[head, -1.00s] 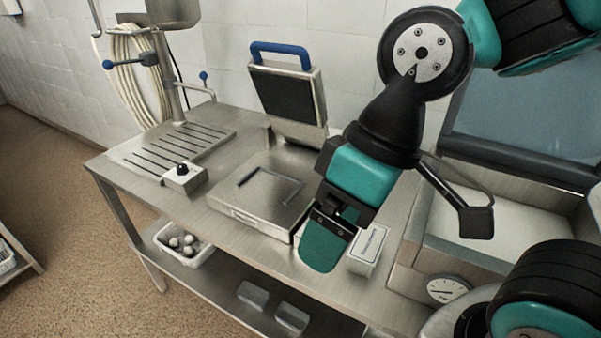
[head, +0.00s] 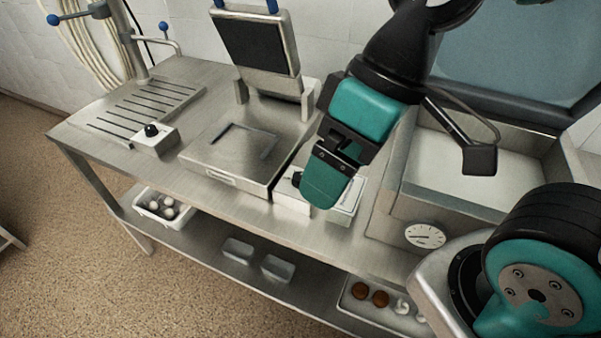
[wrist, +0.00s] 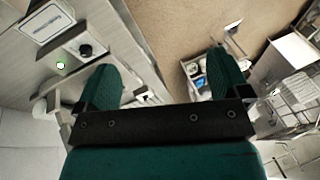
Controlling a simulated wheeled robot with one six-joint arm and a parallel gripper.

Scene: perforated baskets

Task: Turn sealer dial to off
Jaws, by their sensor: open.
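The sealer (head: 240,150) is a flat steel machine on the counter with its lid (head: 256,45) raised. A small white box (head: 290,198) with a black dial (head: 297,179) stands just right of it, partly hidden by my gripper (head: 323,190). In the wrist view this dial (wrist: 86,49) is beside a lit green lamp (wrist: 60,65), up and left of my gripper (wrist: 164,75). My gripper is open and empty, its fingers apart from the dial. A second box with a black knob (head: 152,130) stands left of the sealer. I cannot read either dial's setting.
A labelled box (head: 345,207) stands right of the dial box; its label (wrist: 47,22) shows in the wrist view. A steel unit with a gauge (head: 425,235) is at right. The lower shelf (head: 210,262) holds a white bin (head: 150,205) and trays. The counter's front strip is clear.

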